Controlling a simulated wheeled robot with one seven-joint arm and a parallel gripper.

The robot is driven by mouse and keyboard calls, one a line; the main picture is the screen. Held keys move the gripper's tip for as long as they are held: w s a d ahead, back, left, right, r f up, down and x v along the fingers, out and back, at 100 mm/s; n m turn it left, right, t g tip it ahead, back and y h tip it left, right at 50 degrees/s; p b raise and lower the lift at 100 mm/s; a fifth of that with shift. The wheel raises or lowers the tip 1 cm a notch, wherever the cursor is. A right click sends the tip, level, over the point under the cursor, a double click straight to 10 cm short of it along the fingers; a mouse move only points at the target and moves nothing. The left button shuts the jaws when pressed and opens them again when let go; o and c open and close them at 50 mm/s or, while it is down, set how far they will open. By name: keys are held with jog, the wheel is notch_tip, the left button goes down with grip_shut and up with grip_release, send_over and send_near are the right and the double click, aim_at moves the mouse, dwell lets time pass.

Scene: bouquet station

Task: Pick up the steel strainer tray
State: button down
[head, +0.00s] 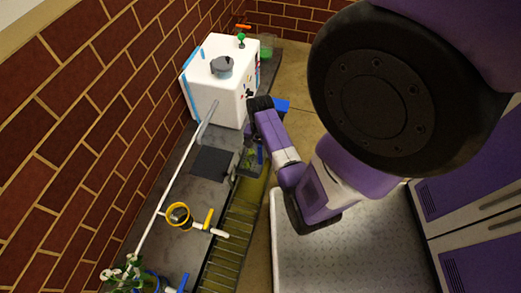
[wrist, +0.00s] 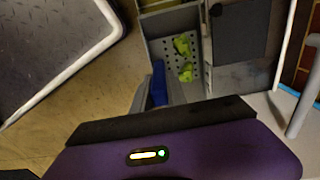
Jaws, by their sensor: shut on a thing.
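The steel strainer tray (wrist: 158,27) is a grey, box-like tray with a perforated floor. Two bright green scraps (wrist: 183,45) lie in it. A blue grip piece (wrist: 158,84) stands at its near side. My gripper (wrist: 160,90) has its grey fingers on either side of this blue piece and is shut on it. In the head view the tray (head: 252,160) shows partly at the counter's edge beside my wrist. My fingertips are hidden there behind my own arm. I cannot tell whether the tray is lifted.
A dark square plate (head: 212,162) lies on the counter left of the tray. A white machine (head: 222,95) stands behind it, with a pale pipe in front. A brick wall bounds the left.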

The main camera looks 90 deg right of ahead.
jog(key=shift+r+p, duration=4.2)
jog(key=shift+p, duration=0.35)
